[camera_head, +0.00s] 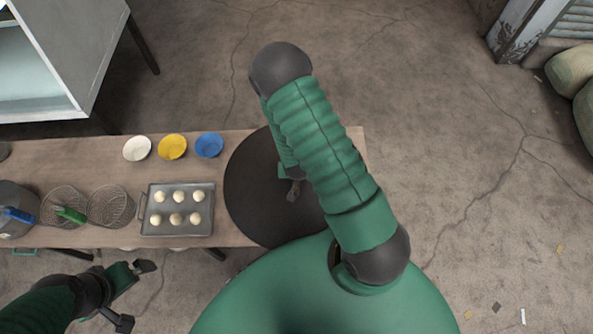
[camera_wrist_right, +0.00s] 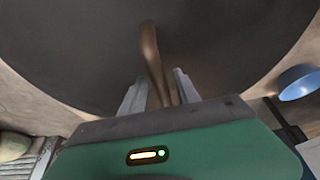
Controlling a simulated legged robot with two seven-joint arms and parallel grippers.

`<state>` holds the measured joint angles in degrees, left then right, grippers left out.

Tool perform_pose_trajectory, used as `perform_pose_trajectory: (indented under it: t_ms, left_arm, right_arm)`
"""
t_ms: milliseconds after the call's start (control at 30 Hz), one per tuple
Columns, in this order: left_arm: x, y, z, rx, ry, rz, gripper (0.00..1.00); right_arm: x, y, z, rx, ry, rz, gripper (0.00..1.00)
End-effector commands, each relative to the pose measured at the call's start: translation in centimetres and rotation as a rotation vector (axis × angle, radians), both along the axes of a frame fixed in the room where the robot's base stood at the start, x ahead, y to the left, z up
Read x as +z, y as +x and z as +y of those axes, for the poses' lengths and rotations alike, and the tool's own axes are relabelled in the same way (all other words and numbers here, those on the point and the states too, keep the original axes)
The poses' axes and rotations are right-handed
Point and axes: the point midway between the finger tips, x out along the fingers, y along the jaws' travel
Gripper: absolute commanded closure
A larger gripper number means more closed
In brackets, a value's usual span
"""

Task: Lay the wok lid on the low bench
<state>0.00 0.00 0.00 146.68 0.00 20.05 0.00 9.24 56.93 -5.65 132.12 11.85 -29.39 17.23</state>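The wok lid (camera_head: 250,190) is a large dark round disc over the right end of the low wooden bench (camera_head: 70,155). It spans the bench's depth; I cannot tell whether it touches the top. My right gripper (camera_head: 293,190) is over the lid, partly hidden by my arm. In the right wrist view the lid (camera_wrist_right: 220,45) fills the top, and its brown handle (camera_wrist_right: 152,55) runs between the fingers of my right gripper (camera_wrist_right: 158,85), which look closed on it. My left gripper (camera_head: 134,294) is open and empty in front of the bench.
A tray of pale dough balls (camera_head: 178,228) sits left of the lid. White (camera_head: 137,148), yellow (camera_head: 172,147) and blue (camera_head: 209,145) bowls stand along the back edge. Wire baskets (camera_head: 110,207) and a pot (camera_head: 14,200) are farther left. The floor at right is open.

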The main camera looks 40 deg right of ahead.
Motion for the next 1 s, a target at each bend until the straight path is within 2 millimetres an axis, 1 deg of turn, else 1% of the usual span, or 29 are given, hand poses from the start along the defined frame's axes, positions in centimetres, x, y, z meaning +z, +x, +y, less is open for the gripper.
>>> perform_pose_trajectory:
  t_ms: [33,300,400,500,567,633,667,733,767,800,900,1000]
  left_arm:
    - [0.9,0.0,0.0,0.000,0.000,0.000,0.00]
    - [4.5,0.0,0.0,0.000,0.000,0.000,0.00]
    - [5.2,0.0,0.0,0.000,0.000,0.000,0.00]
    - [5.6,0.0,0.0,0.000,0.000,0.000,0.00]
    - [5.6,0.0,0.0,0.000,0.000,0.000,0.00]
    - [5.6,0.0,0.0,0.000,0.000,0.000,0.00]
    - [5.6,0.0,0.0,0.000,0.000,0.000,0.00]
    - [5.5,0.0,0.0,0.000,0.000,0.000,0.00]
    - [5.5,0.0,0.0,0.000,0.000,0.000,0.00]
    - [5.5,0.0,0.0,0.000,0.000,0.000,0.00]
    - [5.5,0.0,0.0,0.000,0.000,0.000,0.00]
    - [5.5,0.0,0.0,0.000,0.000,0.000,0.00]
  right_arm:
    - [1.3,-0.2,0.2,0.001,0.000,0.000,0.62]
    - [7.9,-2.2,1.9,0.003,0.000,-0.001,0.62]
    - [9.6,-2.8,2.4,0.002,0.000,-0.002,0.62]
    - [10.5,-3.2,2.7,0.001,0.000,0.000,0.62]
    - [11.0,-3.0,3.1,0.010,0.005,-0.002,0.62]
    - [12.4,-2.3,4.1,0.053,0.025,0.001,0.62]
    - [13.3,-1.8,4.9,0.086,0.039,0.004,0.62]
    - [16.3,-0.8,7.2,0.195,0.073,0.018,0.62]
    - [17.8,-0.6,8.2,0.254,0.085,0.028,0.62]
    - [19.8,-0.6,9.5,0.333,0.095,0.043,0.62]
    - [24.4,-1.5,11.8,0.519,0.091,0.086,0.62]
    - [27.3,-2.8,12.8,0.644,0.069,0.126,0.62]
